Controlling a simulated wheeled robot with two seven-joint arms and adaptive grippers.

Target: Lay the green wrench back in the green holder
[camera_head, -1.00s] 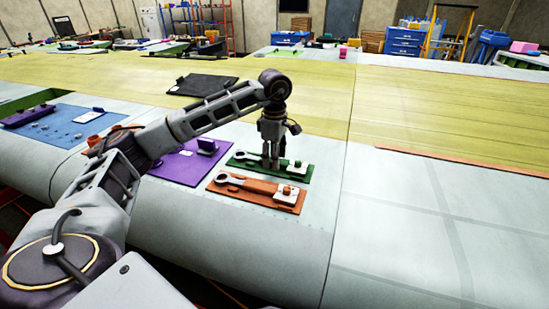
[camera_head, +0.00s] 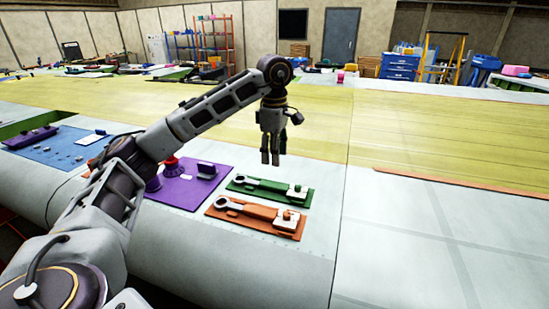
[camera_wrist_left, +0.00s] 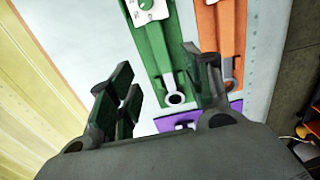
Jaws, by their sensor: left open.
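The green wrench (camera_head: 264,185) lies flat along the green holder (camera_head: 307,202), with its grey ring end at the left and a white block at the right. In the left wrist view its ring end (camera_wrist_left: 176,98) lies on the lower end of the green holder (camera_wrist_left: 151,52). My left gripper (camera_head: 271,160) is open and empty above the holder, apart from the wrench. In the left wrist view the spread fingers of the left gripper (camera_wrist_left: 166,78) stand either side of the holder. My right gripper is not in view.
An orange holder (camera_head: 222,213) with an orange wrench (camera_head: 258,211) lies just in front of the green one. A purple board (camera_head: 186,192) with a red-topped part lies to the left, beside a blue board (camera_head: 60,150). The wing surface to the right is clear.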

